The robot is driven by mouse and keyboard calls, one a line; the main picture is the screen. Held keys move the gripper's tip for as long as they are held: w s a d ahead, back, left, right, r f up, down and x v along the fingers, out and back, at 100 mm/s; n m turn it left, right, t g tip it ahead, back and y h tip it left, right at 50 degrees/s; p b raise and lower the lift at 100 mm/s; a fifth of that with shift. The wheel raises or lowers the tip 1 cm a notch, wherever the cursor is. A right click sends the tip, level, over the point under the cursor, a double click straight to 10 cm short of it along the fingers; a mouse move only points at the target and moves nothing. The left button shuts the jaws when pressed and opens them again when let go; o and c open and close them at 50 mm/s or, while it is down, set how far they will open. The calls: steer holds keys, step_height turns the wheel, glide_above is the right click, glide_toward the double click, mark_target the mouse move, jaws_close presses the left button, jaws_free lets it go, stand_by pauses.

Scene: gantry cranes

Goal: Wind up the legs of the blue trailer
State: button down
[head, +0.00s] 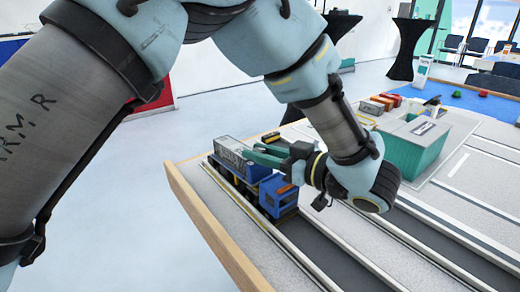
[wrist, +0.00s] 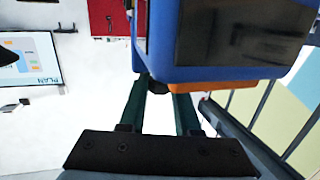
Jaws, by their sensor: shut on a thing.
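The blue trailer (head: 222,170) stands near the table's left edge, behind a blue truck cab (head: 277,197) with an orange roof. A grey container (head: 232,152) sits on the trailer. My gripper (head: 254,152) reaches in from the right over the cab, with its green fingers beside the container. In the wrist view, my gripper (wrist: 159,85) is shut on a small dark knob (wrist: 157,87) at the fingertips. The blue cab (wrist: 170,60) with its dark window and orange roof fills the upper right there. The trailer's legs are hidden in both views.
A wooden edge (head: 213,225) borders the table on the left. Grey lanes with white rails (head: 345,250) run toward the front. A green box (head: 410,145) stands right of my wrist, and small coloured containers (head: 377,104) stand behind it.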

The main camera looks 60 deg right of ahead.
steer(key=n+y+p, duration=0.1)
steer(key=y, duration=0.1)
steer(key=n+y+p, duration=0.1)
steer(key=y, duration=0.1)
steer(key=shift+r+n, duration=0.2)
steer(key=shift+n, duration=0.2)
steer(key=n+y+p, duration=0.1)
steer(key=y+p, duration=0.1)
steer(key=n+g+y+p, duration=0.1)
steer(key=y+p, duration=0.1)
steer(key=shift+d+r, duration=0.1)
steer(key=shift+r, duration=0.1)
steer(key=n+g+y+p, duration=0.2)
steer(key=y+p, duration=0.1)
steer(key=p, duration=0.1)
steer(key=shift+f+n, duration=0.1)
steer(key=shift+n, duration=0.2)
steer(key=shift+f+n+g+y+p, duration=0.25)
steer(key=shift+n+g+y+p, duration=0.35)
steer(key=shift+p, duration=0.55)
steer(key=shift+w, duration=0.1)
steer(key=c, duration=0.6)
jaws_free()
